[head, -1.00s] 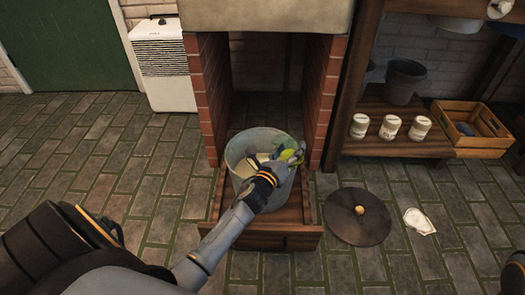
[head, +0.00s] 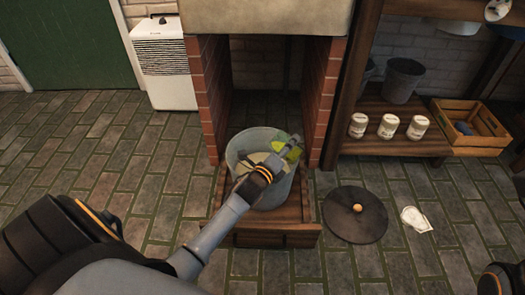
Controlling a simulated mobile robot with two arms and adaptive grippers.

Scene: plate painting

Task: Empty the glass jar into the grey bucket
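A grey bucket (head: 234,165) stands on the wooden platform in the brick alcove, with pale material visible inside. My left gripper (head: 288,148) is over the right part of the bucket's opening. Its fingers are against a yellow-green, see-through thing that looks like the glass jar (head: 294,154). The jar is tilted at the bucket's right rim and partly hidden by the fingers, and I cannot make out its mouth. My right gripper is not in view; only a dark part of my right arm shows at the lower right corner.
Brick walls (head: 319,95) flank the bucket closely. A shelf holds white jars (head: 387,127), a darker bucket (head: 403,82) and a wooden crate (head: 470,142). Floor at left is clear.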

